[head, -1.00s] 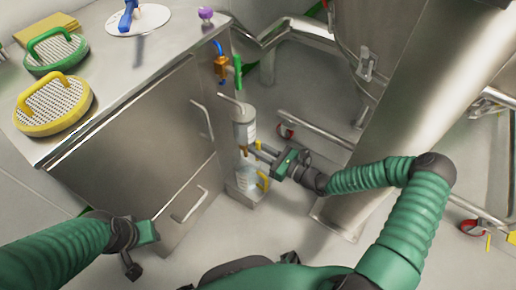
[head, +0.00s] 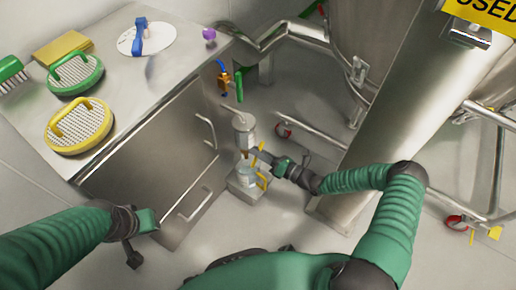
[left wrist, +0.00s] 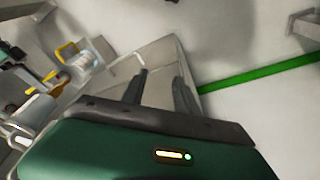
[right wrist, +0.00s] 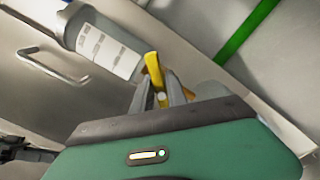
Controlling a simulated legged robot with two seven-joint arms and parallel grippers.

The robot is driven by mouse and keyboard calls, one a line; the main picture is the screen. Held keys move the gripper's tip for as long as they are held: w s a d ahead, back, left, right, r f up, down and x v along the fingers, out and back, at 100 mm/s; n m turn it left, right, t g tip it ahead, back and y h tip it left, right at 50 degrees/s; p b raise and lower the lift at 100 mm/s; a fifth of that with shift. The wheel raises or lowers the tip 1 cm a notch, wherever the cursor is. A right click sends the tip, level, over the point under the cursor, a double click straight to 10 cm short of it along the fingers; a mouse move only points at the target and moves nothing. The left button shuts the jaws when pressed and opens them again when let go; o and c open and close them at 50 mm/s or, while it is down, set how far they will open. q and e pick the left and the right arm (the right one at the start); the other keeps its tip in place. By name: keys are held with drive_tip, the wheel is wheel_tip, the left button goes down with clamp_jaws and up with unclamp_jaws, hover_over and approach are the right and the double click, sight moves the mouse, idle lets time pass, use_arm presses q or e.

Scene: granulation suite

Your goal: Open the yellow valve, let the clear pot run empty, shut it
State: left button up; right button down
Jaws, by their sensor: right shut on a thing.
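The clear pot (head: 244,132), a cylinder with a pale label, is mounted beside the steel cabinet. It also shows in the right wrist view (right wrist: 103,45). The yellow valve lever (right wrist: 154,76) is under the pot, and my right gripper (right wrist: 161,97) is shut on it, one finger on each side. In the head view my right gripper (head: 259,157) reaches the lever from the right. A clear jug (head: 247,176) with a yellow handle stands below the outlet. The liquid level and any flow are too small to tell. My left gripper (left wrist: 157,82) is open and empty, away from the pot.
The steel cabinet (head: 150,150) carries green (head: 76,75) and yellow (head: 78,127) sieves, a brush and a white disc. An orange valve (head: 224,82) with blue and green handles is above the pot. A thick steel column (head: 420,110) stands right. The floor in front is clear.

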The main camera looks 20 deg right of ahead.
drive_tip(key=m, duration=0.3)
drive_tip(key=m+p, duration=0.1)
drive_tip(key=shift+w+d+f+m, duration=0.2)
drive_tip(key=shift+d+m, duration=0.1)
drive_tip(key=shift+m, duration=0.1)
drive_tip(key=shift+d+f+m, duration=0.1)
drive_tip(key=shift+f+m, duration=0.1)
drive_tip(key=shift+m, duration=2.1)
drive_tip(key=c, duration=1.3)
unclamp_jaws()
drive_tip(key=shift+f, duration=0.15)
drive_tip(key=shift+p, duration=0.3)
